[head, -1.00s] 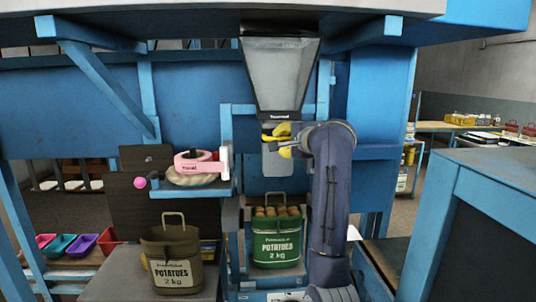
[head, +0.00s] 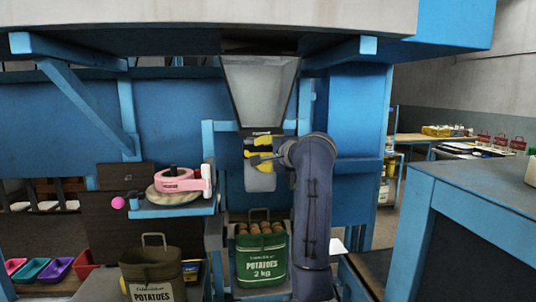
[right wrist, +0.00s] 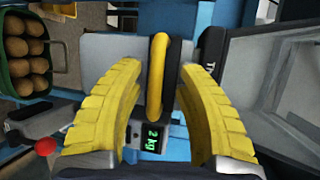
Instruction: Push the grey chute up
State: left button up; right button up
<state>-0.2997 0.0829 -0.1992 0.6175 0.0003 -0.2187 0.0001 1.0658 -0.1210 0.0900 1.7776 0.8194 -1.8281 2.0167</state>
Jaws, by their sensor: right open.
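The grey chute (head: 260,180) hangs below the dark hopper (head: 262,88) and above the green potato sack (head: 262,260). In the right wrist view the chute shows as a grey plate (right wrist: 102,55) behind a yellow and black handle (right wrist: 158,75). My right gripper (head: 258,150) is at the top of the chute. In the right wrist view its two yellow fingers (right wrist: 160,92) are open, one on each side of the handle, with gaps between. My left gripper is out of view.
A small display reading 2 kg (right wrist: 151,138) sits near the handle. A pink device (head: 180,181) stands on the blue shelf (head: 170,211) to the left. A brown sack (head: 150,268) stands below it. A blue bench (head: 470,190) is at the right.

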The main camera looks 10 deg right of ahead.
jog(key=v, duration=1.2)
dwell(0.3)
